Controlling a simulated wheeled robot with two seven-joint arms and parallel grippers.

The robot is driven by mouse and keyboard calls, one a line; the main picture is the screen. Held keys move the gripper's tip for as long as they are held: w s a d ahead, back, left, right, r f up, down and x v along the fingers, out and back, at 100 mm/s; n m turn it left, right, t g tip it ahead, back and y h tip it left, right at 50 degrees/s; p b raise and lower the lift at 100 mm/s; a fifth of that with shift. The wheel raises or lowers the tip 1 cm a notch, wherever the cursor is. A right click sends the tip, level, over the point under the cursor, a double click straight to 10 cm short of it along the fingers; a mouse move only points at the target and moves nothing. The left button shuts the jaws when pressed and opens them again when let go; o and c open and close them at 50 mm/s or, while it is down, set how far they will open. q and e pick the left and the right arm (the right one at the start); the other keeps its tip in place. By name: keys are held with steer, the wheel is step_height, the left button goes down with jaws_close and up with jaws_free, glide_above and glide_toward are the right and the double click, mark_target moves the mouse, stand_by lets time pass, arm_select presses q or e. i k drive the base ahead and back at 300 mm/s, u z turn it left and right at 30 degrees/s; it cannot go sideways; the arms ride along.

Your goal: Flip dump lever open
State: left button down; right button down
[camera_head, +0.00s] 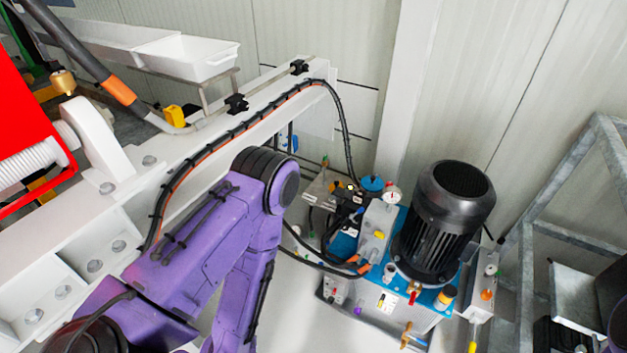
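A blue hydraulic pump unit (345,247) with a large black motor (443,222) stands right of centre. A small red lever (413,297) sits on its front below the motor. A brass-coloured fitting with an orange-yellow handle (406,338) is lower down on the front. I cannot tell which of these is the dump lever, or whether it is open. My purple arm crosses the lower left and leaves the picture at the bottom. It is left of the pump unit. Neither of my grippers shows.
A white beam (215,137) with black hoses runs across the left. A white tray (188,58) is at the back. A grey metal frame (560,180) stands at the right. A control box (482,285) is beside the motor. Pale floor shows between my arm and the unit.

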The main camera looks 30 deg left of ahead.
mark_target(413, 296)
steer(key=u, duration=1.5)
steer(key=k, duration=0.95)
steer(key=z, duration=0.95)
steer(key=i, duration=1)
steer(key=u, duration=0.05)
